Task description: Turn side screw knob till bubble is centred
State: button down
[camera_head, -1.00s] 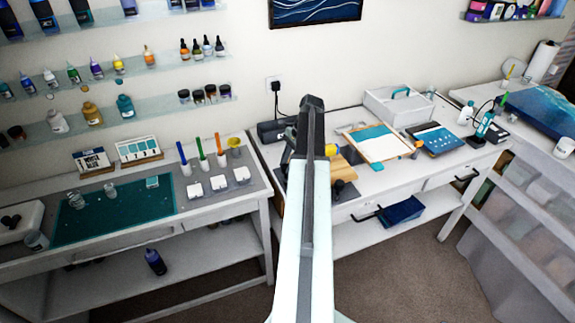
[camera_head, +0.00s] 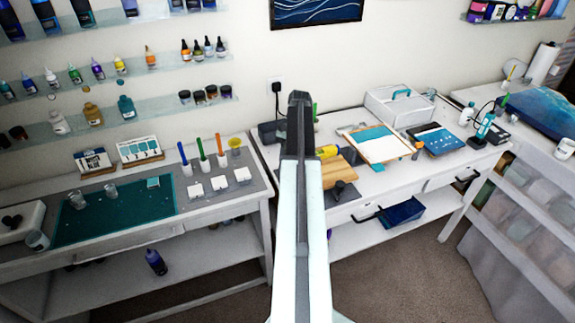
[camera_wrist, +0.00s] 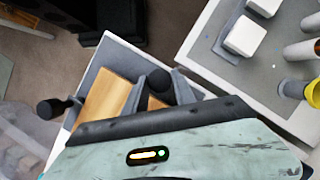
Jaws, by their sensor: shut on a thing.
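The wooden board (camera_head: 338,168) lies on a grey mat on the right-hand table, partly covered by my arm. It also shows in the wrist view (camera_wrist: 108,100). A black knob (camera_head: 338,188) stands at its near side; a dark round knob on a stem shows in the wrist view at the left (camera_wrist: 50,107). My gripper (camera_wrist: 160,88) is at the board's other side, its fingers either side of a dark knob (camera_wrist: 158,80), shut on it. My arm hides this knob in the head view. I cannot make out a bubble in either view.
A yellow tool (camera_head: 327,151) lies just behind the board. A framed tray (camera_head: 376,145) and a white box (camera_head: 398,104) stand farther right. The left table (camera_head: 262,190) holds white blocks (camera_head: 219,181) and coloured pens. A gap separates the two tables.

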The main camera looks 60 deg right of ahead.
dwell(0.4)
jog(key=c, duration=1)
grip_release()
jog(key=shift+c, duration=0.2)
jog(key=p+v, duration=0.7)
jog(key=shift+r, duration=0.4)
jog(key=shift+d, duration=0.1)
